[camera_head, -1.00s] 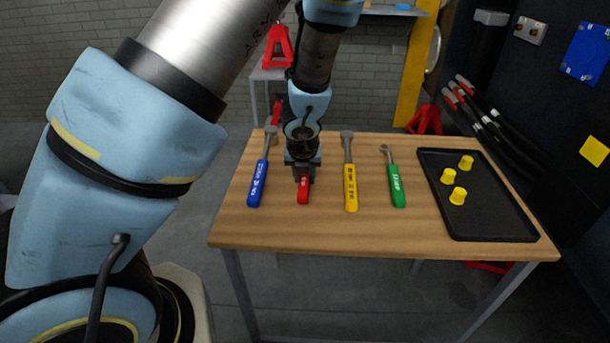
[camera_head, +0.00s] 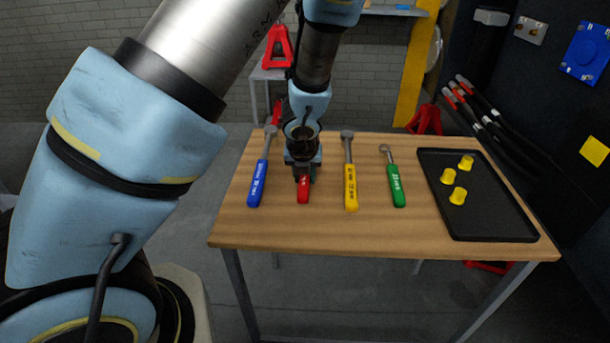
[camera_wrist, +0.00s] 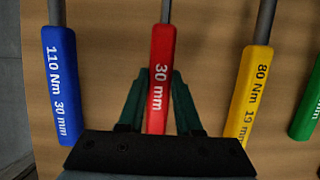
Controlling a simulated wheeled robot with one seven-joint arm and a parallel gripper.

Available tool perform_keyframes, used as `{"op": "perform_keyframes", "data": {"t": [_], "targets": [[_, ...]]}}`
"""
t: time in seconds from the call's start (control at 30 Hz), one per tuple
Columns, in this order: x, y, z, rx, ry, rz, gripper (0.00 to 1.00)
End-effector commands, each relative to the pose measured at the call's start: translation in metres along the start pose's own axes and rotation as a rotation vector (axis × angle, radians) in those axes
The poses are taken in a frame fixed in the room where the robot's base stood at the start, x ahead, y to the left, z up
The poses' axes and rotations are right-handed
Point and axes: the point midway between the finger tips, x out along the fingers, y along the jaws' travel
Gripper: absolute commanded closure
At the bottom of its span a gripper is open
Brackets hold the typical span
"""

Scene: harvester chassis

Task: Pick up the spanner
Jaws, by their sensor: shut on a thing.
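The red-handled spanner (camera_head: 304,193), marked 30 mm, lies on the wooden table between a blue-handled tool and a yellow-handled one. My gripper (camera_head: 304,173) points down over its handle and is shut on it. In the wrist view the red handle (camera_wrist: 158,60) runs between the two green fingers of my gripper (camera_wrist: 158,95). The spanner's head is hidden by my arm in the head view and lies outside the wrist view. The handle still appears at table level.
The blue-handled tool (camera_head: 258,184) is left of the spanner. The yellow-handled tool (camera_head: 350,187) and the green-handled tool (camera_head: 396,186) are to its right. A black tray (camera_head: 490,218) with yellow caps (camera_head: 458,196) is at the table's right end. The table front (camera_head: 330,230) is clear.

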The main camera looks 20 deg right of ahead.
Motion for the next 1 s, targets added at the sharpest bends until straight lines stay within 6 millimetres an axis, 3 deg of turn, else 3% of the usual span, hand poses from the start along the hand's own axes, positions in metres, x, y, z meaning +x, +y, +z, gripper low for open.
{"op": "perform_keyframes", "data": {"t": [0.37, 0.7, 1.0], "targets": [[-0.013, 0.000, 0.006, -0.004, -0.001, -0.003, 1.00], [-0.075, 0.001, 0.032, -0.004, -0.002, -0.002, 1.00], [-0.096, 0.000, 0.040, -0.001, -0.001, 0.000, 1.00]]}}
